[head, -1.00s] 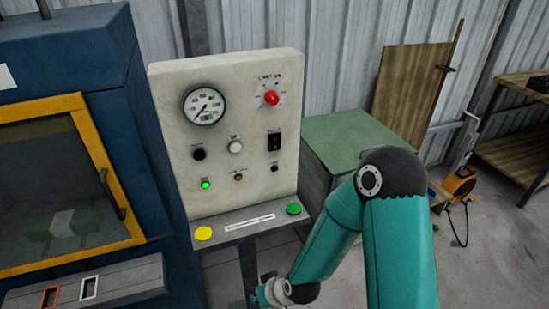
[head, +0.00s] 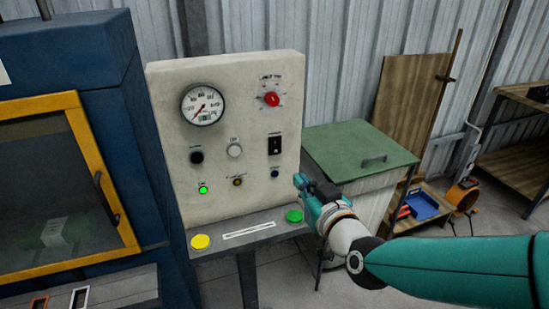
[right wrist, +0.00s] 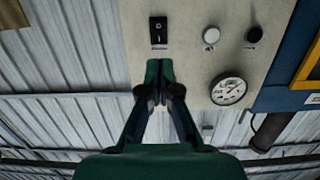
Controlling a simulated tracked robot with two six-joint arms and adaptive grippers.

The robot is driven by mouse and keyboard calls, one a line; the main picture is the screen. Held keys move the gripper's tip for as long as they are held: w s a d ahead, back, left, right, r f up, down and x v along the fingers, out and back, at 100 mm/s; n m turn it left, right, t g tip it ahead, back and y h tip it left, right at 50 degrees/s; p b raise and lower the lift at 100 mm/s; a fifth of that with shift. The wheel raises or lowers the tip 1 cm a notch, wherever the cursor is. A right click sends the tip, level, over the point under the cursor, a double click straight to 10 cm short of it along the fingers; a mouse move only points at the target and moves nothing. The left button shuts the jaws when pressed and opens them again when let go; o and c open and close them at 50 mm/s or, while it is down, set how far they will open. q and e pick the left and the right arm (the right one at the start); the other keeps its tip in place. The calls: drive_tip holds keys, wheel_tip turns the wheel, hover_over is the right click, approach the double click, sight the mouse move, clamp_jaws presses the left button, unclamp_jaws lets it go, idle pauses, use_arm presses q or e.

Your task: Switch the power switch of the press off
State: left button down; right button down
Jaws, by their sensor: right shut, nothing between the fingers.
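The press's cream control panel (head: 225,110) stands upright in the head view. Its black rocker power switch (head: 275,144) is at the right, under a red rotary knob (head: 271,99). My right gripper (head: 300,183) is shut and empty, close to the panel's lower right edge, lower than the switch and to its right in the picture. In the upside-down right wrist view, the shut fingertips (right wrist: 158,64) point towards the black switch (right wrist: 158,30), with a visible gap in the picture. Which side of the rocker is pressed is too small to tell. My left gripper is out of view.
A lit green lamp (head: 203,190), a white button (head: 234,150) and a gauge (head: 203,104) are on the panel. Yellow (head: 200,242) and green (head: 294,216) buttons sit on the ledge below. A green-topped cabinet (head: 345,150) stands behind my right arm.

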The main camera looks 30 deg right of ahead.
sight(275, 152)
drive_tip(key=p+x, duration=0.4)
drive_tip(key=x, duration=1)
drive_tip(key=shift+f, duration=0.1)
